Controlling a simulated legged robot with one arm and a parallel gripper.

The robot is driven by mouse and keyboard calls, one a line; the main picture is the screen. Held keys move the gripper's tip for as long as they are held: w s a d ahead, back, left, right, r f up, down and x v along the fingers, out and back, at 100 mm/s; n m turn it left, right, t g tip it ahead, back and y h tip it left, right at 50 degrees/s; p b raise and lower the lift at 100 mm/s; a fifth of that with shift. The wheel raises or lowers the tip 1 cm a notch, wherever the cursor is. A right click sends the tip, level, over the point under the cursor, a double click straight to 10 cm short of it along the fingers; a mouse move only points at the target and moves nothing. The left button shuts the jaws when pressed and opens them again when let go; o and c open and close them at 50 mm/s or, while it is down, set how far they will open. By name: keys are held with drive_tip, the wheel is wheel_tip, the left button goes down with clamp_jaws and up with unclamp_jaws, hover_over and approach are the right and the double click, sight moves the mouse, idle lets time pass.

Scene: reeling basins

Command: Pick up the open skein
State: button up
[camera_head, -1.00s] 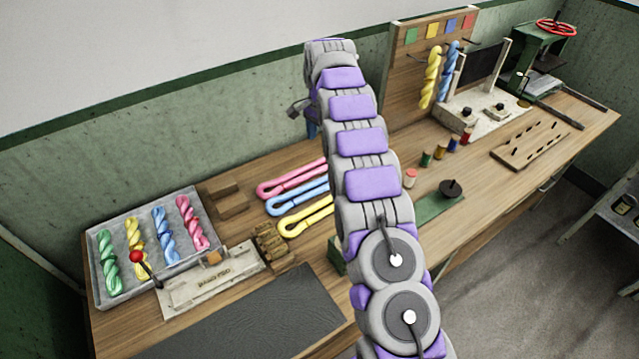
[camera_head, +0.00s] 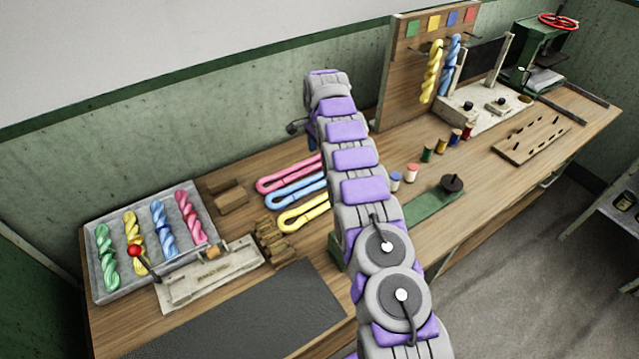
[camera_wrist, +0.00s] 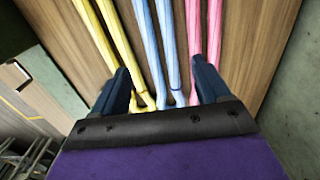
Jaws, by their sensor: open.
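Three open skeins lie side by side on the wooden bench: pink (camera_head: 285,178), blue (camera_head: 295,190) and yellow (camera_head: 300,216). Their right ends are hidden behind my arm in the head view. In the wrist view the yellow (camera_wrist: 112,45), blue (camera_wrist: 160,45) and pink (camera_wrist: 194,30) skeins run away from my gripper (camera_wrist: 160,78). Its two dark blue fingers are apart. The blue skein shows between them, with the yellow and pink ones near the left and right fingers. No skein looks gripped. In the head view my gripper is mostly hidden behind the arm.
A grey tray (camera_head: 105,296) of twisted skeins stands at left. Wooden blocks (camera_head: 232,196) lie left of the open skeins. Several thread spools (camera_head: 428,151) and a green strip (camera_head: 432,210) lie right of my arm. An upright board (camera_head: 400,75) with hanging skeins stands behind.

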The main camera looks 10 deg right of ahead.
sight(320, 176)
wheel_tip(320, 176, down, 12)
drive_tip(key=b, duration=0.3)
drive_tip(key=shift+r, duration=0.1)
drive_tip(key=c, duration=0.8)
drive_tip(key=shift+r, duration=0.1)
